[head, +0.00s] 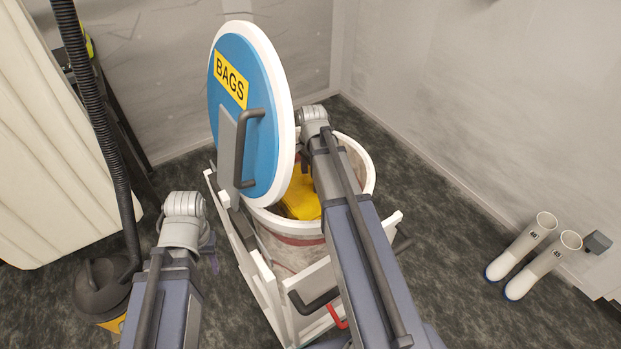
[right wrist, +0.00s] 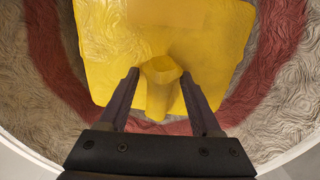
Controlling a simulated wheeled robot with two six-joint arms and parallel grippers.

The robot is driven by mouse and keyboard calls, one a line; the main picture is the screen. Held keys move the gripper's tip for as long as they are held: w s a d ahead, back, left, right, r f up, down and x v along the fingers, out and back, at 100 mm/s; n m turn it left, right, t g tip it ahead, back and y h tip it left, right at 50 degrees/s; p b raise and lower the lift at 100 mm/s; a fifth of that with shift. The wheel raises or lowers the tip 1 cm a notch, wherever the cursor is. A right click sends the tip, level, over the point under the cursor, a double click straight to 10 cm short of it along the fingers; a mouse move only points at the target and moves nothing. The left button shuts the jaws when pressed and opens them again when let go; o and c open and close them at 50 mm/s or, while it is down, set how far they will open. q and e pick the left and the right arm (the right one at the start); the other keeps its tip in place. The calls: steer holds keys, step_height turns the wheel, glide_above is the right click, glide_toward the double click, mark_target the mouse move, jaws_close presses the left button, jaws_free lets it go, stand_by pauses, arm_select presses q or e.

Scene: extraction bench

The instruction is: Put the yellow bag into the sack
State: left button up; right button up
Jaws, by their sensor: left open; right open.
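The yellow bag (head: 300,196) is inside the mouth of the pale sack (head: 283,253), which hangs in a white-rimmed stand. In the right wrist view the bag (right wrist: 160,30) lies within the sack's wall (right wrist: 38,65), with a red band around it. My right gripper (right wrist: 161,82) is open, with the bag's gathered neck between its fingers and a gap on both sides. My left gripper (head: 210,250) is open and empty, left of the stand and away from the bag.
A round blue lid (head: 246,130) marked BAGS stands raised at the left of the sack. A vacuum cleaner (head: 100,285) with a black hose stands at the left.

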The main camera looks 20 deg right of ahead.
step_height(320, 180, up, 12)
steer(key=p, duration=1.2)
steer(key=shift+d, duration=0.15)
steer(key=shift+c, duration=0.3)
stand_by(0.5)
